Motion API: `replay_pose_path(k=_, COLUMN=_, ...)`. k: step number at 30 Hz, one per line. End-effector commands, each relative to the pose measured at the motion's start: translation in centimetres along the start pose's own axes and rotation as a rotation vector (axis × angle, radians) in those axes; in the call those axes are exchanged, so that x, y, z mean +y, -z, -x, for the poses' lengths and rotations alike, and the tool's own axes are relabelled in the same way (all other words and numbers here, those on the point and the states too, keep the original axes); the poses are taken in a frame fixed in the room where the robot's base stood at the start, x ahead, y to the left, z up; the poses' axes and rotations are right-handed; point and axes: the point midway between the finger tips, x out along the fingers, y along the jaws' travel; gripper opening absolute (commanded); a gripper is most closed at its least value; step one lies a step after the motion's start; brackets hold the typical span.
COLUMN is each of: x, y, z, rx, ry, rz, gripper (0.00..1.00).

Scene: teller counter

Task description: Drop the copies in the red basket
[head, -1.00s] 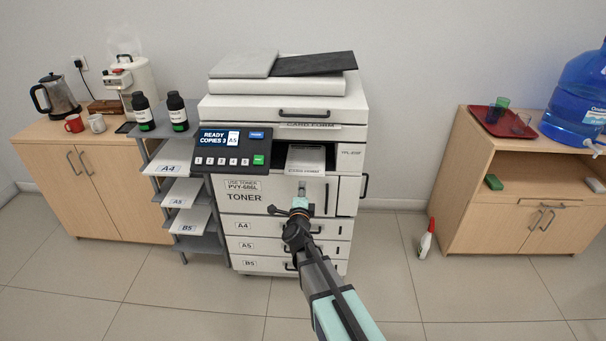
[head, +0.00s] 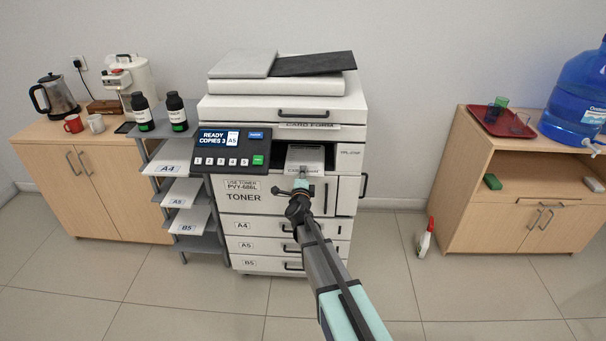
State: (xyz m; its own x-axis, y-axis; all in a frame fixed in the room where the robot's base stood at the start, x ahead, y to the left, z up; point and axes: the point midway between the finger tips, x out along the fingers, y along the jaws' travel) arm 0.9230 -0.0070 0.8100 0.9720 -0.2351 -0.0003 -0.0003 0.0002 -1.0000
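The copies (head: 305,156) lie as a pale stack in the output slot of the white copier (head: 280,110). Their front edge sticks out and carries small print. My gripper (head: 303,178) is at the front edge of the copies, in front of the copier. Its fingers are small and partly hidden by my wrist, so I cannot tell whether they are open or touching the paper. The copier's screen (head: 221,139) reads "READY", "COPIES 3" and "A5". No red basket is in view.
A grey shelf rack (head: 183,195) with labelled paper stands left of the copier. A wooden cabinet (head: 95,185) is further left, another (head: 500,160) at right with a red tray (head: 481,119).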

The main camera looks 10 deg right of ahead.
Motion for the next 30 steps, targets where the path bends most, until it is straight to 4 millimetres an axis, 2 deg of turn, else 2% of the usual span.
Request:
replay_pose_path(k=7, x=0.0, y=0.0, z=0.0, rx=0.0, ry=0.0, rz=0.0, gripper=0.2)
replay_pose_path(k=10, x=0.0, y=0.0, z=0.0, rx=0.0, ry=0.0, rz=0.0, gripper=0.02)
replay_pose_path(k=11, x=0.0, y=0.0, z=0.0, rx=0.0, ry=0.0, rz=0.0, gripper=0.0)
replay_pose_path(k=18, x=-0.2, y=0.0, z=0.0, rx=0.0, ry=0.0, rz=0.0, gripper=0.0)
replay_pose_path(k=25, x=-2.7, y=0.0, z=0.0, rx=-0.001, ry=0.001, rz=0.0, gripper=0.0)
replay_pose_path(k=30, x=-2.6, y=0.0, z=0.0, rx=-0.001, ry=0.0, rz=0.0, gripper=0.0)
